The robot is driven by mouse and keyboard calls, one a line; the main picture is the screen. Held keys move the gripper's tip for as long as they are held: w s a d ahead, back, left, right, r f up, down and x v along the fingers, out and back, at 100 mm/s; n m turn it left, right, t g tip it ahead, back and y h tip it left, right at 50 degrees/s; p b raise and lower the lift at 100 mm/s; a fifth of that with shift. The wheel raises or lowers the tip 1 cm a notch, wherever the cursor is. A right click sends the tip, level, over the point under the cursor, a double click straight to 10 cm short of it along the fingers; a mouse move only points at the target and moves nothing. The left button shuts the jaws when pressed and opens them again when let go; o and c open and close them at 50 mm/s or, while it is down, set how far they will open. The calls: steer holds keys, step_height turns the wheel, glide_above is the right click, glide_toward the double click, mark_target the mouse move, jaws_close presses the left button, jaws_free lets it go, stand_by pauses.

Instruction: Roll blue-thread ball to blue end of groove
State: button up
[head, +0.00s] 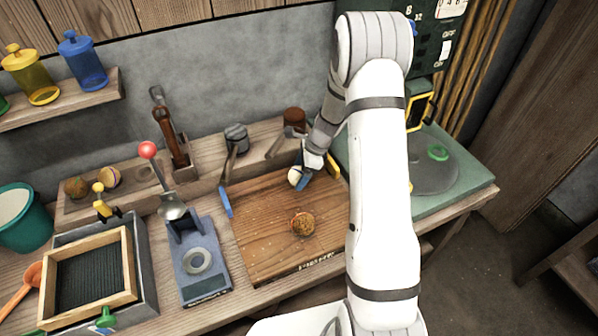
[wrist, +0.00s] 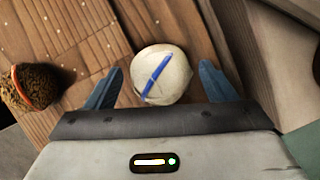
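A pale, cream-coloured ball with a blue thread (wrist: 176,82) lies at the back of the wooden board (head: 262,254). It also shows in the head view (head: 294,176), partly covered by my gripper. My gripper (wrist: 161,70) is open, with one blue finger on each side of the ball. In the head view my gripper (head: 303,178) is low over the board's back right.
A brown, rough ball (head: 303,224) lies on the board; in the wrist view it shows a red band (wrist: 38,88). A blue-grey stand (head: 207,284) and a framed tray (head: 133,268) are left of the board. A green-topped table (head: 468,181) stands right.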

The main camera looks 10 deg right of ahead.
steer(key=shift+o, duration=0.3)
steer(key=v, duration=0.7)
steer(key=shift+d+r, duration=0.2)
steer(key=shift+r, duration=0.15)
steer(key=shift+r, duration=0.1)
steer(key=s+a+r+n+t+h, duration=0.1)
steer(key=s+a+r+n+h, duration=0.25)
steer(key=s+r+n, duration=1.2)
steer(key=s+r+n+t, duration=0.1)
steer(key=s+r+n, duration=0.2)
steer(key=s, duration=0.8)
steer(key=shift+s+n+h, duration=0.2)
steer(key=shift+n+h, duration=0.25)
steer(key=shift+n, duration=0.4)
steer(key=shift+a, duration=0.1)
